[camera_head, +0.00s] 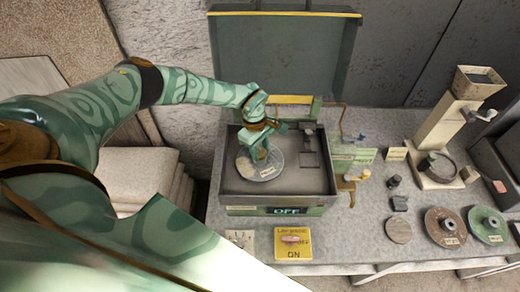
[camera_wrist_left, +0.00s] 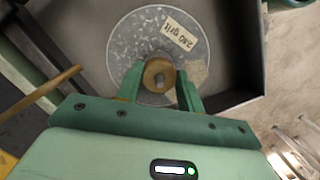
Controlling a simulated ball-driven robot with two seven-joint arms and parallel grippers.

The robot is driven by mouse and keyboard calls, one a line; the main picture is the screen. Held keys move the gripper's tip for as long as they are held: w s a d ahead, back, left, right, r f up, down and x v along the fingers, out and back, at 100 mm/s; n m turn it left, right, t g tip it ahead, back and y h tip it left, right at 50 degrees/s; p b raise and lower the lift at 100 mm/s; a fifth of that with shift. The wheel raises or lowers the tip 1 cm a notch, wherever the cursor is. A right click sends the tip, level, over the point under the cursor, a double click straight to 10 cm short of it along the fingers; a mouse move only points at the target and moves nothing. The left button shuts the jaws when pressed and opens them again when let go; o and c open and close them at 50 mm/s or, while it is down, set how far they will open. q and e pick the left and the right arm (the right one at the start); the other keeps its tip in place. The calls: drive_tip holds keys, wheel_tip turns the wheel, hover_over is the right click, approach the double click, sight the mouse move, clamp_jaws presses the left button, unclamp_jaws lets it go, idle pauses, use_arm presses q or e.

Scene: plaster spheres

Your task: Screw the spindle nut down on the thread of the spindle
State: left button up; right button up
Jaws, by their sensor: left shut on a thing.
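My left gripper (camera_head: 262,155) reaches down into the open box (camera_head: 231,190), over a pale speckled disc (camera_head: 247,173) that lies flat inside. In the left wrist view the same disc (camera_wrist_left: 130,45) carries a "grit" label. There my left gripper (camera_wrist_left: 160,72) has its two green fingers on either side of the round brass spindle nut (camera_wrist_left: 153,68) and is shut on it. The grey tip of the spindle (camera_wrist_left: 159,80) shows at the middle of the nut, above the disc's centre. The thread below the nut is hidden. My right gripper is not in view.
To the right are a brown disc (camera_head: 445,228), a green disc (camera_head: 488,225) and a tall pale stand (camera_head: 446,125).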

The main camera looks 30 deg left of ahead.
use_arm(q)
drive_tip(key=m+b, duration=0.2)
drive_tip(key=m, duration=0.2)
drive_tip(key=shift+g, duration=0.3)
drive_tip(key=shift+m+b, duration=0.7)
drive_tip(key=shift+m, duration=0.7)
drive_tip(key=o, duration=1.1)
drive_tip(key=shift+o, duration=0.2)
drive_tip(key=shift+r+p, duration=1.75)
drive_tip(key=shift+r, duration=0.35)
